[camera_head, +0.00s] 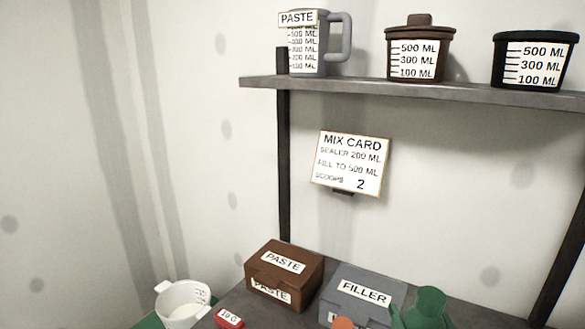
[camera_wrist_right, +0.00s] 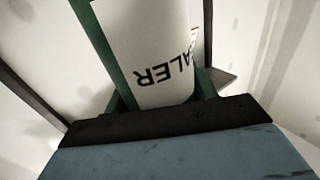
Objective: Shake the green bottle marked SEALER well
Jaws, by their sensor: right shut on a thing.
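The green bottle (camera_wrist_right: 113,42) fills the upper middle of the right wrist view. Its white label shows part of the word SEALER upside down. My right gripper (camera_wrist_right: 160,92) is shut on the bottle, with a finger on each side of it. My left gripper is not in view.
A brown PASTE box (camera_head: 300,275) and a grey FILLER box (camera_head: 352,290) stand on the worktop. A white bucket (camera_head: 178,300) and a red 10 G block (camera_head: 229,318) are at left. A shelf (camera_head: 430,92) above holds a jug and two tubs. A mix card (camera_head: 349,163) hangs below it.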

